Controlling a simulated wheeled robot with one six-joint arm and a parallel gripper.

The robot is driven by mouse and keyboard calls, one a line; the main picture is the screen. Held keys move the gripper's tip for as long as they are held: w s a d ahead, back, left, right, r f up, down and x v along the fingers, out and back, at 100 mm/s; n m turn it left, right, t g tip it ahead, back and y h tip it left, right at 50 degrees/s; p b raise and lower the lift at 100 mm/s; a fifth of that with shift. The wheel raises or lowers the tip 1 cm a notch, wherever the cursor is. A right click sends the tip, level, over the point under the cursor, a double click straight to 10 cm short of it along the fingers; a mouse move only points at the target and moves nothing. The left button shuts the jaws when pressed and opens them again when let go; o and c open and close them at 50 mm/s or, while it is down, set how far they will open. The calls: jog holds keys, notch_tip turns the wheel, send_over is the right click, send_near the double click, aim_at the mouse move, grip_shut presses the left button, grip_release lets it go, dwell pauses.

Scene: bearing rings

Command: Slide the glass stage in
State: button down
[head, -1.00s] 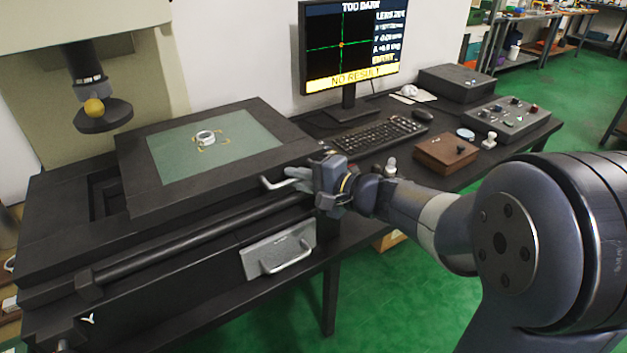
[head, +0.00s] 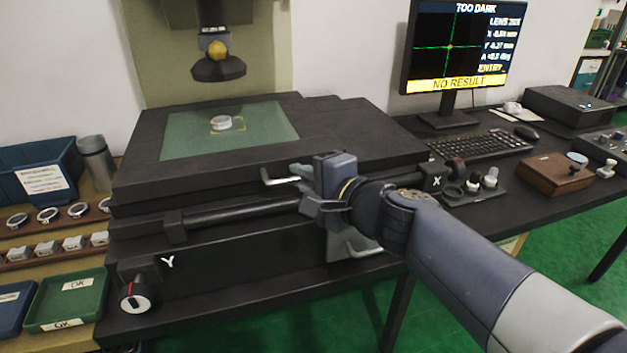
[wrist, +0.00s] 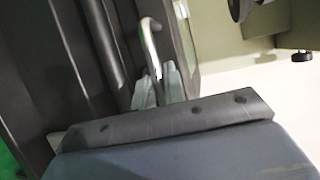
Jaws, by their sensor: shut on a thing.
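The glass stage is a dark plate with a greenish glass pane (head: 185,135). A pale bearing ring (head: 221,123) sits on the glass inside yellow corner marks. The lens (head: 218,67) hangs above the stage's back part. A bent metal handle (head: 272,179) sticks out at the stage's front edge. My gripper (head: 303,178) is shut on this handle. In the wrist view the handle (wrist: 148,40) runs down between my gripper's two grey fingertips (wrist: 159,88). My gripper's body hides part of the stage's front in the head view.
A rail (head: 245,212) runs along the front below the stage. The Y knob (head: 135,293) is at front left, the X knob (head: 455,168) at right. A monitor (head: 460,45) reads "TOO DARK" and "NO RESULT". A green tray (head: 65,300) and rings stand left; a wooden box (head: 555,173) stands right.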

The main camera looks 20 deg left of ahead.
jog(key=shift+s, duration=0.1)
jog(key=c, duration=1.8)
grip_release()
jog(key=shift+a, duration=0.15)
jog(key=shift+o, duration=0.2)
jog(key=p+v, duration=0.2)
jog(key=v, duration=0.9)
